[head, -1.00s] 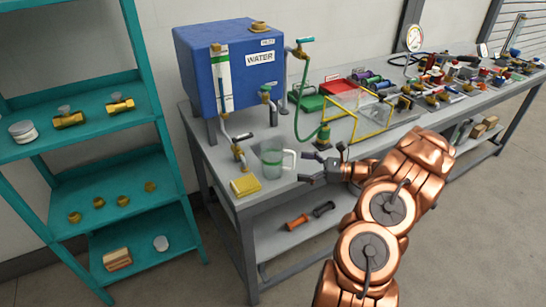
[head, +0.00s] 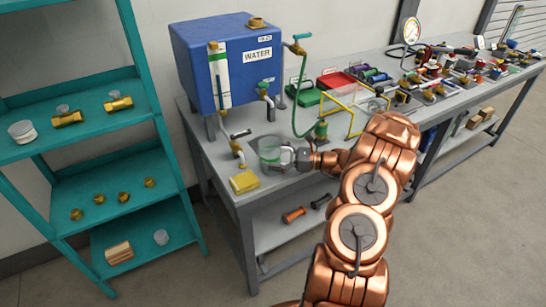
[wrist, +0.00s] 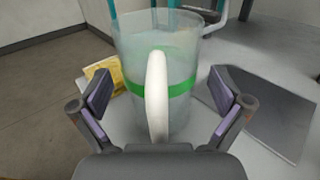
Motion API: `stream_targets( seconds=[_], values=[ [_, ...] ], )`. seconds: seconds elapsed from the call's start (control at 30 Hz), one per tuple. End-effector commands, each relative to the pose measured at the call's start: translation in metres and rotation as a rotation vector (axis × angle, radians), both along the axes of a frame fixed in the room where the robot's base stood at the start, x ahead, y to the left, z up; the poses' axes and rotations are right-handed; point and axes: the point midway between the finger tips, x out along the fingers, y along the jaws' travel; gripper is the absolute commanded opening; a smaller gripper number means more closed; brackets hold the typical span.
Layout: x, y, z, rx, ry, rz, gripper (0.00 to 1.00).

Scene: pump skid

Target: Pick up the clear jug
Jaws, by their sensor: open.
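The clear jug (head: 268,152) stands upright on the grey bench below the blue water tank. It has a green band and a white handle. In the wrist view the jug (wrist: 182,62) is straight ahead, with its handle (wrist: 157,95) facing my gripper (wrist: 160,110). My gripper is open, with one finger on each side of the handle and a gap to each finger. In the head view my gripper (head: 296,158) is at the right side of the jug and partly hides the handle.
A yellow sponge (head: 244,181) lies left of the jug near the bench's front edge. A brass tap (head: 237,150) stands behind it. The blue water tank (head: 226,65) and a green hose (head: 304,95) are behind. A yellow frame (head: 345,115) stands to the right.

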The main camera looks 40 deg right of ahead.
Motion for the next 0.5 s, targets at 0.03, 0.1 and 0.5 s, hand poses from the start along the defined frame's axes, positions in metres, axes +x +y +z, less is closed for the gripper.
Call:
stream_targets(
  seconds=[0.03,0.1,0.5],
  values=[
    [0.0001,0.0001,-0.0003,0.0,0.0,0.0,1.0],
    [0.0001,0.0002,-0.0003,0.0,0.0,0.0,1.0],
    [0.0001,0.0006,-0.0002,0.0,0.0,0.001,0.61]
  ],
)
